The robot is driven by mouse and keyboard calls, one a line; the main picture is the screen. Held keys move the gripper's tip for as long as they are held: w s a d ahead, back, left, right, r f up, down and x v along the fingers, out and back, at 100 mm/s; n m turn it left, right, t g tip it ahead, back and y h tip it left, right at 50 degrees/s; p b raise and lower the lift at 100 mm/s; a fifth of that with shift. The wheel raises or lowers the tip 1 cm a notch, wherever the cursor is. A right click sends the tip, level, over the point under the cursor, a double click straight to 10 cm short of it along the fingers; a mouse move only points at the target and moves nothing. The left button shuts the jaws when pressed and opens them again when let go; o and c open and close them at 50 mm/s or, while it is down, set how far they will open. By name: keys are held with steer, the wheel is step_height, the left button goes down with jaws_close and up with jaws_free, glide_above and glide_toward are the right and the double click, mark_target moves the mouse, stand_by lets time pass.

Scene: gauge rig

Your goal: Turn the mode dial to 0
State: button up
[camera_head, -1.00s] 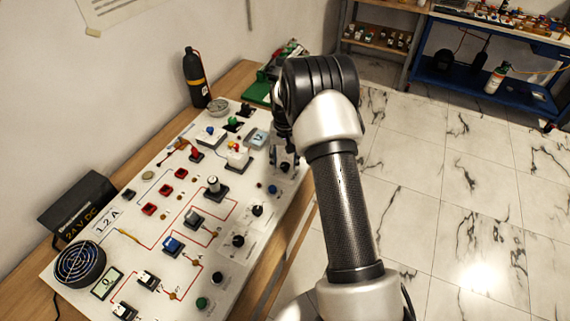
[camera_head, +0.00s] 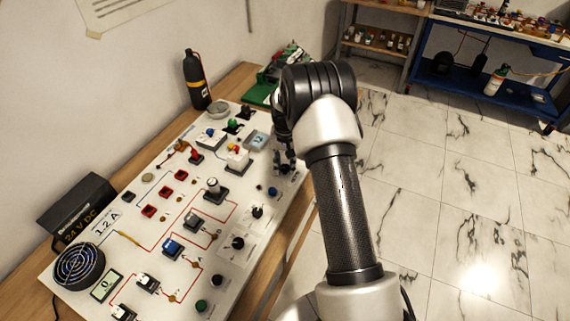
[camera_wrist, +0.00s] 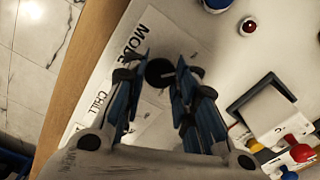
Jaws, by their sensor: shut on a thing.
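The mode dial (camera_wrist: 160,72) is a round black knob with a pale pointer line, on a white plate marked MODE in the wrist view. The word CHILL is readable lower on the plate; the 0 mark cannot be made out. My gripper (camera_wrist: 157,78) has its blue and black fingers on both sides of the dial and is shut on it. In the head view my gripper (camera_head: 285,160) is down at the right edge of the white panel (camera_head: 215,255), and its fingers mostly hide the dial.
A white block (camera_wrist: 268,108) with red and yellow knobs beside it stands right of my fingers in the wrist view. In the head view, other black dials (camera_head: 238,243) sit nearer on the panel. Floor right of the bench is clear.

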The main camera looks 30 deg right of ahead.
steer(key=shift+c, duration=0.9)
steer(key=m, duration=0.3)
steer(key=shift+m, duration=0.4)
steer(key=m, duration=0.6)
steer(key=o, duration=1.1)
